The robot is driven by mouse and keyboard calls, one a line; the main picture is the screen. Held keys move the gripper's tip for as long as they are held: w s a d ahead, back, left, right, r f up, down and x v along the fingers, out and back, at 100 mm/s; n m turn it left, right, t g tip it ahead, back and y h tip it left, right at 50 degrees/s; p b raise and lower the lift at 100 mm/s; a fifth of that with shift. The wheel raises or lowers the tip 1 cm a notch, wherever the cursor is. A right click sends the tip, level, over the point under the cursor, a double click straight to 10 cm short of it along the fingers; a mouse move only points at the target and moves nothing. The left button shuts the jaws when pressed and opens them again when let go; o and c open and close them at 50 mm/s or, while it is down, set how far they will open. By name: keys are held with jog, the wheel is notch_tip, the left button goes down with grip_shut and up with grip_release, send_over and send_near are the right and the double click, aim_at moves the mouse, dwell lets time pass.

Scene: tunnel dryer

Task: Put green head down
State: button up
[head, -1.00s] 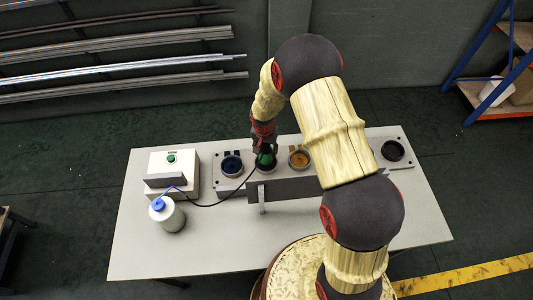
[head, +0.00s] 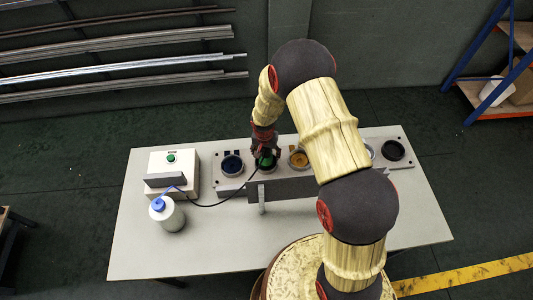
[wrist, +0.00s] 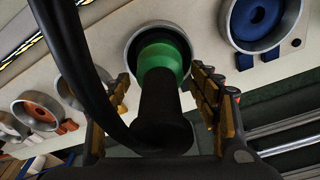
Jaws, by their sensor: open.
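The green head (wrist: 160,55) sits in a round grey cup (wrist: 131,50) in the wrist view, with its black handle (wrist: 163,105) rising toward the camera. In the head view the green head (head: 266,162) shows in the cup between the blue and yellow ones, partly hidden by my gripper. My gripper (wrist: 165,88) is open, its fingers on either side of the black handle, with gaps visible. It also shows above that cup in the head view (head: 265,148). A black hose (wrist: 78,75) passes on the left of the wrist view.
A blue cup (head: 232,165) and a yellow cup (head: 299,159) flank it; a dark cup (head: 392,151) stands farther right. The table's front left (head: 170,258) is clear.

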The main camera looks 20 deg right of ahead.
jog(key=r, duration=0.4)
jog(key=s+r, duration=0.1)
jog(key=r, duration=0.3)
jog(key=a+r, duration=0.1)
jog(key=r, duration=0.3)
jog(key=shift+s, duration=0.25)
jog(key=s+r+n+t, duration=0.1)
jog(key=s+r, duration=0.3)
jog(key=r, duration=0.6)
jog(key=s+r+n+t, duration=0.15)
jog(key=s+r, duration=0.25)
jog(key=r, duration=0.7)
jog(key=s+r+n+t, duration=0.1)
jog(key=s+r+n, duration=0.1)
jog(key=s+r, duration=0.3)
jog(key=s+r+n+y, duration=0.1)
jog(key=s+r, duration=0.5)
jog(key=s, duration=0.8)
jog(key=shift+s+d+r+n+t, duration=0.15)
jog(key=shift+s+d+n+t, duration=0.2)
jog(key=shift+n, duration=0.3)
